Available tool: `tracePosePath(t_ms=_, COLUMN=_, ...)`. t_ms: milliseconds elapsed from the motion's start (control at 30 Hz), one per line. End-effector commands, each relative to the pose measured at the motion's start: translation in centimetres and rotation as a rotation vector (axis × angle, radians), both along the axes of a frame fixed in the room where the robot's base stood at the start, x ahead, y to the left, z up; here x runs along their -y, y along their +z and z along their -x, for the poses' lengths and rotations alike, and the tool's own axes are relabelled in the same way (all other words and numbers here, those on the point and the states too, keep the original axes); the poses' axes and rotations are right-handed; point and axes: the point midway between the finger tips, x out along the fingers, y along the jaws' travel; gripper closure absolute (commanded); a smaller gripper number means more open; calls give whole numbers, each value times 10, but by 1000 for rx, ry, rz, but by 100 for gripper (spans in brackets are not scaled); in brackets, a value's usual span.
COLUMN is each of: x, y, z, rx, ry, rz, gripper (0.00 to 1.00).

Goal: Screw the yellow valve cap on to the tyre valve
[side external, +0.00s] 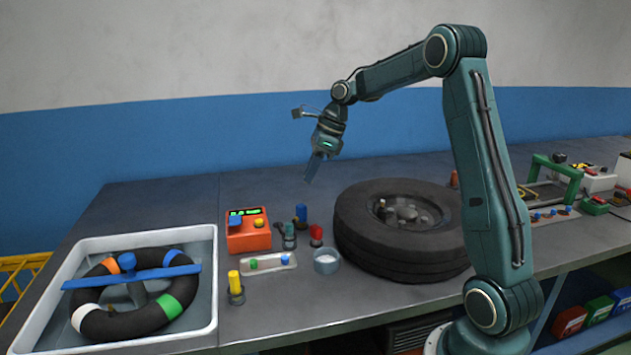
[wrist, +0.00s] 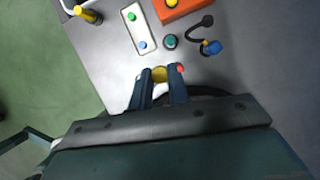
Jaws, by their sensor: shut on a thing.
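My gripper (side external: 311,180) is raised over the bench, left of the tyre and above its height. In the wrist view my gripper (wrist: 161,78) is shut on the yellow valve cap (wrist: 159,74), which shows between the fingers. The cap cannot be made out in the side view. The black tyre (side external: 365,240) lies flat on the bench with its hub facing up. A small upright brownish stem (side external: 382,205) at the left inside of the rim looks like the valve; the cap is well apart from it.
A tray with green and blue caps (side external: 270,263), a grey cup (side external: 326,267), a red-topped item (side external: 316,235) and an orange box (side external: 247,240) stand left of the tyre. A yellow cylinder (side external: 234,281) stands nearer the front. A white basin (side external: 207,240) holds an inner tube.

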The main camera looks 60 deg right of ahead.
Motion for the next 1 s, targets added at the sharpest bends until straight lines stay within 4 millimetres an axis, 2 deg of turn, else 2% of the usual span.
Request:
tracePosePath(t_ms=33, x=16, y=1, z=13, rx=0, ry=-67, rz=0, gripper=97)
tracePosePath(t_ms=200, x=58, y=0, z=53, rx=0, ry=-280, rz=1, gripper=97)
tracePosePath(t_ms=400, x=98, y=-1, z=103, rx=-2, ry=-513, rz=6, gripper=97)
tracePosePath(t_ms=500, x=111, y=-3, z=125, rx=-4, ry=-605, rz=9, gripper=97)
tracePosePath(t_ms=700, x=125, y=-5, z=151, rx=-6, ry=-712, rz=13, gripper=97)
tracePosePath(t_ms=1000, x=128, y=-5, z=156, rx=-6, ry=-735, rz=15, gripper=97)
